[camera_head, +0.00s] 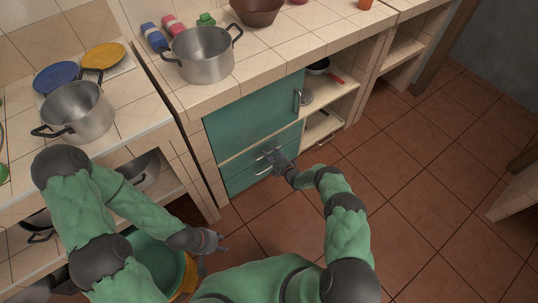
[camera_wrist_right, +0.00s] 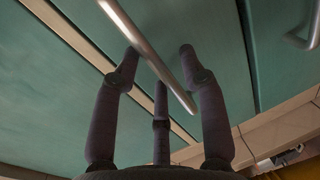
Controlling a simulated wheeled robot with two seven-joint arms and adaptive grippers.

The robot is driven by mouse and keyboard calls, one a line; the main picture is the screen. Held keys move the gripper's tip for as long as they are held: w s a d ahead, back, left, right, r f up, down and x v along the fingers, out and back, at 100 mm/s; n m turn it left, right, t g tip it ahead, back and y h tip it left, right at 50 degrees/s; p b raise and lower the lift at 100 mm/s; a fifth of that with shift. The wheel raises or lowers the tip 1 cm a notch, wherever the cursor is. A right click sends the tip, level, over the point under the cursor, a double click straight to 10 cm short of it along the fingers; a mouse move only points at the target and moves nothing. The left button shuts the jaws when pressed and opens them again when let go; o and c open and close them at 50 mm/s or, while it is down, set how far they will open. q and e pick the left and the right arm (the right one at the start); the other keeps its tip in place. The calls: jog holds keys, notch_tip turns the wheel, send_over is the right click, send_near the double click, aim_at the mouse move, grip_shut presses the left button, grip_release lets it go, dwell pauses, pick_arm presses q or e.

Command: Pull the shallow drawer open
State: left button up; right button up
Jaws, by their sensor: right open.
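The shallow drawer (camera_head: 242,165) is a narrow green front low in the cabinet, under a larger green door (camera_head: 245,115). It looks closed. A metal bar handle (camera_head: 262,156) is on it; in the right wrist view the bar (camera_wrist_right: 150,52) runs diagonally between my fingers. My right gripper (camera_head: 273,158) is at this handle, open, with its fingers on both sides of the bar; I cannot tell whether they touch it. It also shows in the right wrist view (camera_wrist_right: 160,60). My left gripper (camera_head: 222,243) hangs low over the floor, away from the drawer; its finger opening is unclear.
The door has its own vertical handle (camera_head: 297,99). Open shelves (camera_head: 325,122) stand to the right of the drawer. A pot (camera_head: 200,55) is on the counter above. A green bucket (camera_head: 155,262) is by my left arm. Tiled floor (camera_head: 420,170) is clear at right.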

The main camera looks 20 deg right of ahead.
jog(key=shift+w+a+f, duration=0.1)
jog(key=shift+w+a, duration=0.1)
jog(key=shift+w, duration=0.35)
grip_shut()
